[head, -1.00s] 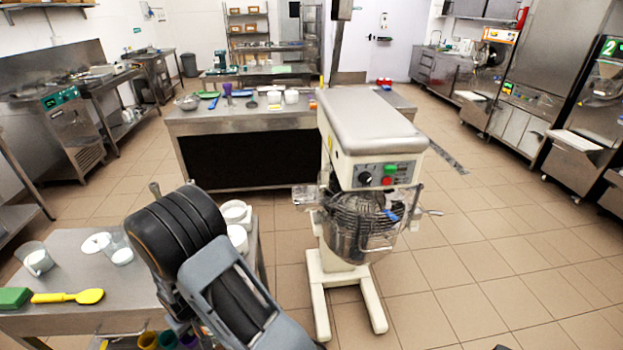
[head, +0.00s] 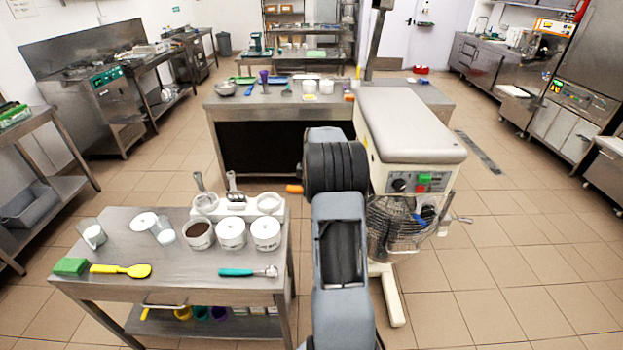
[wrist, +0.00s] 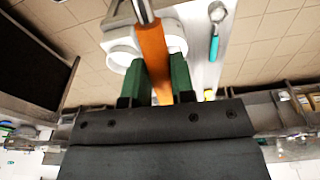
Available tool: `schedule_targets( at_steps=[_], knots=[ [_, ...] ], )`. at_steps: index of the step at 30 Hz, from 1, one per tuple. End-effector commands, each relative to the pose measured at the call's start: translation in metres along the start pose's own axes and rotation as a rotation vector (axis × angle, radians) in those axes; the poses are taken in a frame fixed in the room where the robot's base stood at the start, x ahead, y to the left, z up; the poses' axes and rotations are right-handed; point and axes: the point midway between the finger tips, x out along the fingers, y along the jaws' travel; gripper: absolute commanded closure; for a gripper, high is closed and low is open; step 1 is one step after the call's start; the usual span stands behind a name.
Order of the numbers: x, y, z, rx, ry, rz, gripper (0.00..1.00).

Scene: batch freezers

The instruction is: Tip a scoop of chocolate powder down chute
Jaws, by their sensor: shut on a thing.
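My gripper (wrist: 158,68) shows in the wrist view with its green fingers shut on the orange handle of a scoop (wrist: 152,42). The scoop's bowl is out of frame, so I cannot tell what it holds. In the head view my arm hides the gripper, and only an orange handle end (head: 294,189) sticks out to its left. An open white tub of brown chocolate powder (head: 200,229) stands on the left steel table (head: 185,283). The mixer (head: 410,125) with its wire-guarded bowl (head: 400,222) stands right of my arm. I cannot make out a chute clearly.
Two white tubs (head: 231,234) (head: 265,233) stand beside the powder tub. A teal-handled tool (head: 248,272), yellow spoon (head: 122,270), green block (head: 71,266) and cups (head: 92,233) share the table. A long steel counter (head: 280,100) stands behind.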

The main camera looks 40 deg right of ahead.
Motion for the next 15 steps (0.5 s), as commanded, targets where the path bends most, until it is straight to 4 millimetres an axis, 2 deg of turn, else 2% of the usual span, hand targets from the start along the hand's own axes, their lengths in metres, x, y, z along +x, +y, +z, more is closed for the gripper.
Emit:
schedule_targets(
  at_steps=[1, 6, 10, 15],
  knots=[
    [-0.01, 0.001, 0.002, -0.09, 0.002, -0.009, 1.0],
    [-0.026, -0.003, 0.004, -0.36, 0.005, -0.045, 1.0],
    [-0.03, -0.006, 0.003, -0.488, 0.006, -0.062, 1.0],
    [-0.027, -0.009, 0.004, -0.557, 0.007, -0.071, 1.0]
  ],
)
